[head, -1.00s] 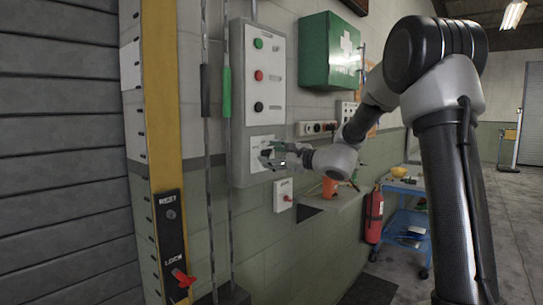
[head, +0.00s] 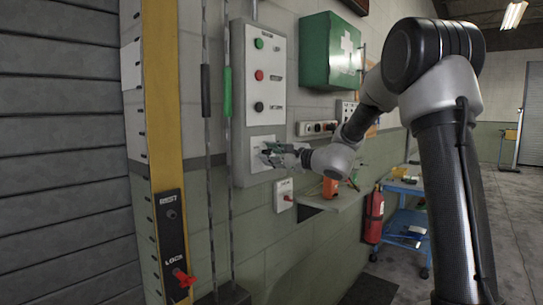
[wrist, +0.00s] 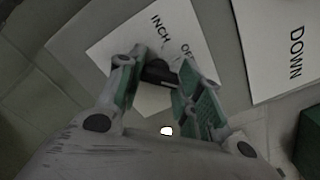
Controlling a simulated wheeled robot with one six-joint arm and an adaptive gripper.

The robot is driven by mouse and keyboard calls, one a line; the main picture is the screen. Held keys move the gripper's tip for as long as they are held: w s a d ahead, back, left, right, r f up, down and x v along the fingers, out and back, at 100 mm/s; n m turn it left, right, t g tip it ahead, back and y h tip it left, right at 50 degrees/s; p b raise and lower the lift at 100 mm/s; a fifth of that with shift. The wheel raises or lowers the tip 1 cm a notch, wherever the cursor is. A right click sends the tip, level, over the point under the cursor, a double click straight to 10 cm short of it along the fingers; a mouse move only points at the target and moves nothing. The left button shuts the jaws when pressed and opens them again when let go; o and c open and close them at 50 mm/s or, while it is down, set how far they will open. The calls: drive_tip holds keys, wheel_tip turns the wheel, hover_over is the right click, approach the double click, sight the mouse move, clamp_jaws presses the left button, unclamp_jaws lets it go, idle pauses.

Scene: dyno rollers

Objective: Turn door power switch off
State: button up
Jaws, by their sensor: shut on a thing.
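A grey wall control panel (head: 238,110) stands left of centre in the head view. A pale plate (head: 254,150) is at its lower end; it shows in the wrist view (wrist: 108,45) with the lettering "INCH" and a partly hidden word starting with "O". My gripper (head: 268,154) is at this plate. In the wrist view my gripper (wrist: 158,68) is shut on a dark knob (wrist: 158,74), with one finger on each side. A white switch box (head: 283,194) with a small red knob is below the gripper, untouched. No label reading door power is legible.
A green first-aid box (head: 328,52) and a socket strip (head: 317,128) are on the wall nearby. A small shelf (head: 345,200) sticks out below my wrist, holding an orange object (head: 330,187). A fire extinguisher (head: 373,215) and blue trolley (head: 403,225) stand right.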

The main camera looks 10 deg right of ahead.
drive_tip(key=n, duration=0.4)
drive_tip(key=shift+n, duration=0.4)
drive_tip(key=shift+a+f+n, duration=0.1)
drive_tip(key=shift+n, duration=2.1)
drive_tip(key=o, duration=1)
drive_tip(key=shift+s, duration=0.1)
drive_tip(key=v, duration=1.2)
